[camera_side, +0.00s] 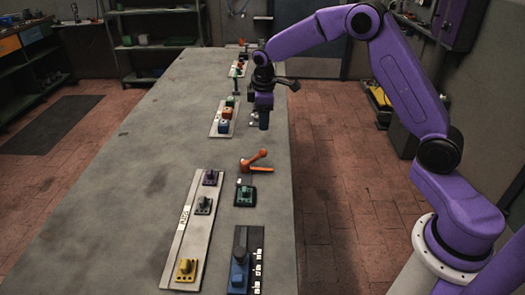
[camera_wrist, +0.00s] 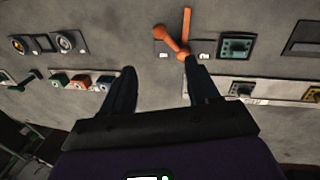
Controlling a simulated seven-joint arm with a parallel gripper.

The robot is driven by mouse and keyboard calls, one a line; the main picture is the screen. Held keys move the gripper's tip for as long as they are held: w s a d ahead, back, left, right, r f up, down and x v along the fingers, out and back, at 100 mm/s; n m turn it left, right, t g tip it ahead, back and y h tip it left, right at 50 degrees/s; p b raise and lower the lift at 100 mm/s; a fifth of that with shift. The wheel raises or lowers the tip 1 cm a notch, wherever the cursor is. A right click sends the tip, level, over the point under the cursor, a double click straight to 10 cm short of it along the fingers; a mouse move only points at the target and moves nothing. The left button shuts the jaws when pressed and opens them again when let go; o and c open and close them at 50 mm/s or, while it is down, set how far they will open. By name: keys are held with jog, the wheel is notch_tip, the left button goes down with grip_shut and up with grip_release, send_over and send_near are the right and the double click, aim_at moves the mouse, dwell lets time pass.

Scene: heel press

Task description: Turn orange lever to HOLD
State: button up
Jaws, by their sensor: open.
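The orange lever (camera_side: 256,158) stands on the grey bench in the side view, with one arm reaching up to the right and one lying along its base. In the wrist view the orange lever (camera_wrist: 172,38) shows just beyond my right-hand finger, with small pale labels on either side of it. My gripper (camera_side: 264,122) is above the bench, behind the lever in the side view. In the wrist view my gripper (camera_wrist: 160,78) has its two dark fingers wide apart with nothing between them. The right finger's tip appears close to the lever's pivot; I cannot tell whether they touch.
A long plate (camera_side: 195,235) with purple, grey and yellow fixtures lies in front. A green fixture (camera_side: 245,195) and a blue fixture (camera_side: 239,272) stand beside it. Plates with coloured buttons (camera_side: 225,120) lie behind. The bench's left half is clear.

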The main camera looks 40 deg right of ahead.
aim_at(262, 151)
jog(key=f, duration=0.5)
jog(key=w+d+f, duration=0.1)
jog(key=f, duration=0.4)
jog(key=w+f, duration=0.1)
jog(key=f, duration=0.4)
jog(key=shift+w+d+f, duration=0.15)
jog(key=shift+d+f, duration=0.25)
